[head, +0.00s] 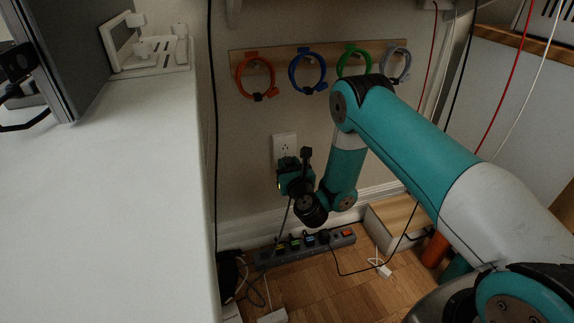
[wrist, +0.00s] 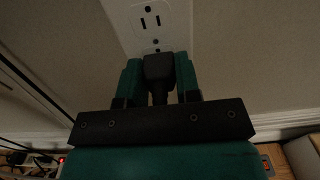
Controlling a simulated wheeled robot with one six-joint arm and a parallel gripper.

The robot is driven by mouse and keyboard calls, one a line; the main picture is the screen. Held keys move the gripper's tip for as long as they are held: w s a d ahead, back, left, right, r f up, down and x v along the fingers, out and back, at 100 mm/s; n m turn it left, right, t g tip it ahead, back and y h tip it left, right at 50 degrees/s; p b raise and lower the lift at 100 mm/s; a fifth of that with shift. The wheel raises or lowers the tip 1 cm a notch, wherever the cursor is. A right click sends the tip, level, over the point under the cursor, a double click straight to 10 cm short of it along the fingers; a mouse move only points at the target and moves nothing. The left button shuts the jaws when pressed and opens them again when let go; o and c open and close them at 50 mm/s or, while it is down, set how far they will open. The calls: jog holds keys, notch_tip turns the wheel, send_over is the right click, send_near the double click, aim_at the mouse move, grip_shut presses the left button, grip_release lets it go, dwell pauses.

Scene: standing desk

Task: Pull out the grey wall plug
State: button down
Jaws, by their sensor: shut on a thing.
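The dark grey wall plug (wrist: 158,68) is between the two teal fingers of my gripper (wrist: 158,78) in the wrist view, and the fingers are shut on its sides. The plug covers the lower part of the white wall outlet (wrist: 147,20); the upper slots of the outlet are bare. Whether the plug's prongs are in the socket is hidden. In the head view, my gripper (head: 290,176) is just below the outlet (head: 285,144) and hides the plug. A thin cord hangs down from there toward the power strip.
The power strip (head: 342,238) with several plugs lies on the wood floor. The white desk (head: 110,200) stands at left. Coloured cable loops hang on a wall rail (head: 307,73) above the outlet. A black cable (head: 214,120) runs down the wall beside the desk.

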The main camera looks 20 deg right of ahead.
jog(key=shift+s+a+b, duration=0.15)
jog(key=shift+s+b, duration=2.65)
jog(key=shift+b, duration=0.3)
jog(key=shift+s+a, duration=0.1)
